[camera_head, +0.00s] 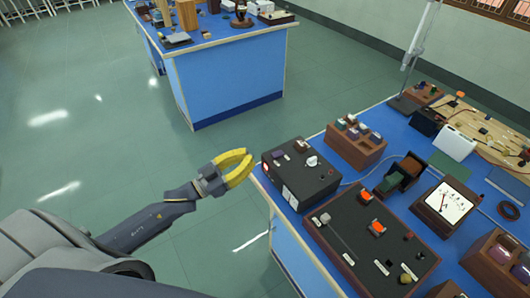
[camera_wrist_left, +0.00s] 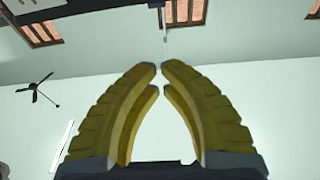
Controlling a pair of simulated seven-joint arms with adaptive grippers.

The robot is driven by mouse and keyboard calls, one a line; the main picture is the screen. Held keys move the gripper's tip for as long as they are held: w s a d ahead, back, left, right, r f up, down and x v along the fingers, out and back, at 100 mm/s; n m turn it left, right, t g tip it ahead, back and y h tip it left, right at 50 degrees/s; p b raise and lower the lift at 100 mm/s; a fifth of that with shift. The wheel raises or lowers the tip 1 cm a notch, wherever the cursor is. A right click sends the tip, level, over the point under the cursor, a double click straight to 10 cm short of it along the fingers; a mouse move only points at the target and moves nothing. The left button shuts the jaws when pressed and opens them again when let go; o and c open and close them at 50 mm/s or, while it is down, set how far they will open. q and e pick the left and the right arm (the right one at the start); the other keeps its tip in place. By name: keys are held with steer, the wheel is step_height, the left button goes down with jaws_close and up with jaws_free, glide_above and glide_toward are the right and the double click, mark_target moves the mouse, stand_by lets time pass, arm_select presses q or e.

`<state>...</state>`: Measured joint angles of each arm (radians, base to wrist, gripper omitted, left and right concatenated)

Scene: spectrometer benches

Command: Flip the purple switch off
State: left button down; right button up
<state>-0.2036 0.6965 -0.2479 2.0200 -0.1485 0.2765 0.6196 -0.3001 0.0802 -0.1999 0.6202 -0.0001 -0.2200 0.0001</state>
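A black box (camera_head: 306,186) stands at the near left corner of the blue bench. On its top are a small dark purple switch (camera_head: 278,155), a pale reddish switch (camera_head: 301,145) and a white knob (camera_head: 312,161). I cannot tell the purple switch's position at this size. My left gripper (camera_head: 248,163) has yellow fingers and hangs in the air just left of the box, apart from it. In the left wrist view, its fingertips (camera_wrist_left: 161,70) come together with nothing between them. My right gripper is out of view.
A dark panel (camera_head: 345,240) with orange switches lies in front of the box. A wooden block (camera_head: 352,153) with several small switches stands behind it, and an analog meter (camera_head: 443,208) to the right. Open floor lies left of the bench; another blue bench (camera_head: 228,81) stands farther back.

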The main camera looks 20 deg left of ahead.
arm_select(q)
step_height(320, 180, up, 2)
glide_above(272, 159)
steer(key=shift+w+d, duration=0.25)
steer(key=shift+w, duration=0.1)
steer(key=shift+s+a+f, duration=0.1)
steer(key=shift+f, duration=0.65)
steer(key=shift+s+a+f, duration=0.1)
steer(key=shift+f, duration=0.55)
steer(key=shift+s+a+f, duration=0.1)
steer(key=shift+f, duration=0.55)
steer(key=shift+d, duration=0.1)
